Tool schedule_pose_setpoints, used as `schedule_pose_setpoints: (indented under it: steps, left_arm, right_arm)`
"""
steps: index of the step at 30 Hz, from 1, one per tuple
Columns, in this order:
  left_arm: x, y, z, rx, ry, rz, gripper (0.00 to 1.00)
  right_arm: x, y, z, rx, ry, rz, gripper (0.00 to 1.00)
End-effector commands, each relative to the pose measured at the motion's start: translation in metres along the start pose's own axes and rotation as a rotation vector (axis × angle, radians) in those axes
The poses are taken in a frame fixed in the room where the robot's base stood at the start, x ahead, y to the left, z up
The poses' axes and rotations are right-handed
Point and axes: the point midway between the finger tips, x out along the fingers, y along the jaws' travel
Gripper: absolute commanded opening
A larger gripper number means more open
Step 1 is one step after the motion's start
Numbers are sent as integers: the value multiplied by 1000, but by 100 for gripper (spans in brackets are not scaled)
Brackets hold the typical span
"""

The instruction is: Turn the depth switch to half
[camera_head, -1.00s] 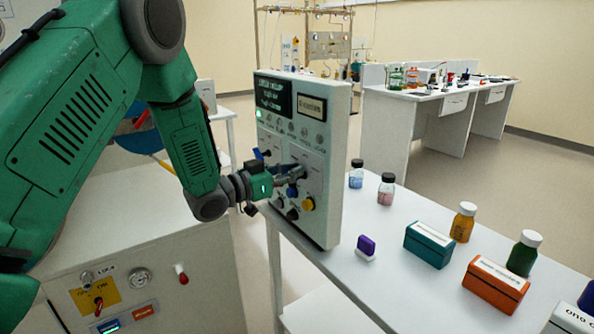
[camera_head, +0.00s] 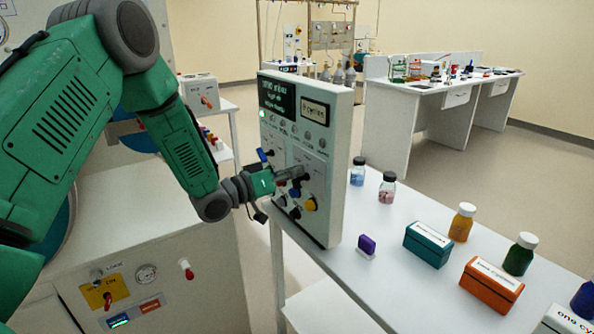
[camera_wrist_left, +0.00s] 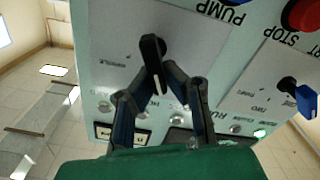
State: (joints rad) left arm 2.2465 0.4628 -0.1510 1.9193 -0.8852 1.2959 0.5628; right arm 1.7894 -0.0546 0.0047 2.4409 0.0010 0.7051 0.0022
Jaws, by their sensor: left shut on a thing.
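The white control panel (camera_head: 337,165) stands upright on the white table, its face towards my left arm. My left gripper (camera_head: 297,178) is at the middle of that face, beside the blue and yellow knobs. In the left wrist view my left gripper (camera_wrist_left: 160,80) has its two fingers closed in on a black switch handle (camera_wrist_left: 152,48), which sits on a grey plate. The small print around this handle is too blurred to read, so I cannot tell its setting. In the head view the gripper hides the switch. My right gripper is not in view.
A blue switch (camera_wrist_left: 305,98) and a red stop button (camera_wrist_left: 302,14) are near the held switch. A yellow knob (camera_head: 311,204) is below the gripper. Bottles, a purple block (camera_head: 367,245), a teal box (camera_head: 428,243) and an orange box (camera_head: 491,285) stand right of the panel.

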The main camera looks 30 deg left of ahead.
Motion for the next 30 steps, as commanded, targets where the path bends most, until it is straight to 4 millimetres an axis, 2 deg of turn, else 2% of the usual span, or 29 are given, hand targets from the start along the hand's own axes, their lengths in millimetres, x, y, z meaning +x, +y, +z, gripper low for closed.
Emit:
schedule_pose_setpoints:
  steps: [1, 11, 12, 13, 14, 24, 26, 30]
  left_arm:
    - [-5, -4, 9, -11, -21, -13, 0]
    - [-5, -4, 10, -13, -22, -13, 0]
    - [-5, -4, 10, -12, -22, -13, 16]
    - [-5, -4, 9, -12, -21, -13, 27]
    - [-5, -4, 9, -12, -20, -12, 31]
    - [-3, -2, 5, -9, -11, -6, 31]
    - [-7, -2, 4, -9, -10, -7, 31]
    - [-29, -1, 4, -12, -9, -8, 31]
  right_arm:
    - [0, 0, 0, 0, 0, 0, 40]
    - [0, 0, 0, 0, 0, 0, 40]
    - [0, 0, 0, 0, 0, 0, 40]
    - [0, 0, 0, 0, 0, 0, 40]
    - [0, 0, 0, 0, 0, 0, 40]
    - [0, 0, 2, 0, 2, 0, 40]
    - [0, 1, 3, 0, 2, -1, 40]
    - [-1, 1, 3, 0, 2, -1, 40]
